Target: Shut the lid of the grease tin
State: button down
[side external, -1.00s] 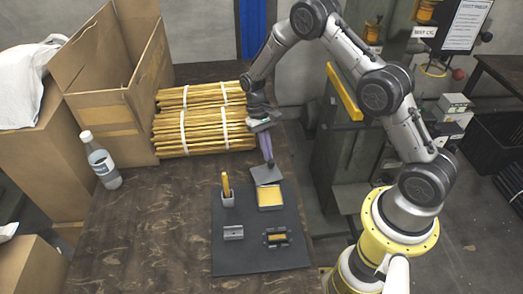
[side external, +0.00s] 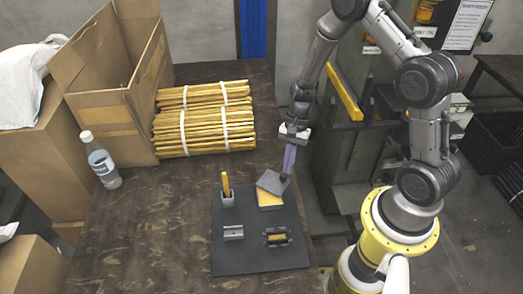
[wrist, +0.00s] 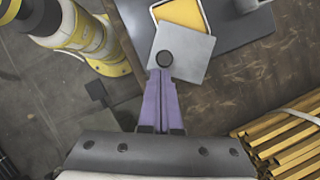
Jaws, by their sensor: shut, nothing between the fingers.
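The grease tin (side external: 269,204) sits at the back right of the dark mat, with yellow grease showing in its front part. Its grey lid (side external: 272,182) lies turned at an angle over the back part of the tin. In the wrist view the lid (wrist: 188,52) covers part of the yellow grease (wrist: 180,12), and a round black knob (wrist: 165,59) shows near one corner. My gripper (side external: 286,175) has purple fingers pressed together, with nothing between them. The fingertips (wrist: 161,73) are at the knob's edge; I cannot tell whether they touch it.
The dark mat (side external: 227,262) also carries a holder with a yellow stick (side external: 226,184), a grey block (side external: 233,232) and a black fixture (side external: 276,237). Bundled yellow sticks (side external: 200,135) lie behind left. A bottle (side external: 101,160) stands left. The table's left front is clear.

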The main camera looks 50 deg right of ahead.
aim_at(286, 186)
jog(key=s+a+m, duration=0.1)
jog(key=m, duration=0.1)
jog(key=s+a+m+t, duration=0.1)
jog(key=shift+s+m, duration=0.2)
jog(key=shift+m, duration=0.2)
jog(key=s+a+m+t, duration=0.1)
jog(key=a+m, duration=0.1)
jog(key=m, duration=0.1)
jog(key=shift+s+a, duration=0.15)
jog(key=shift+s, duration=0.05)
jog(key=shift+s+a, duration=0.25)
jog(key=shift+a, duration=0.7)
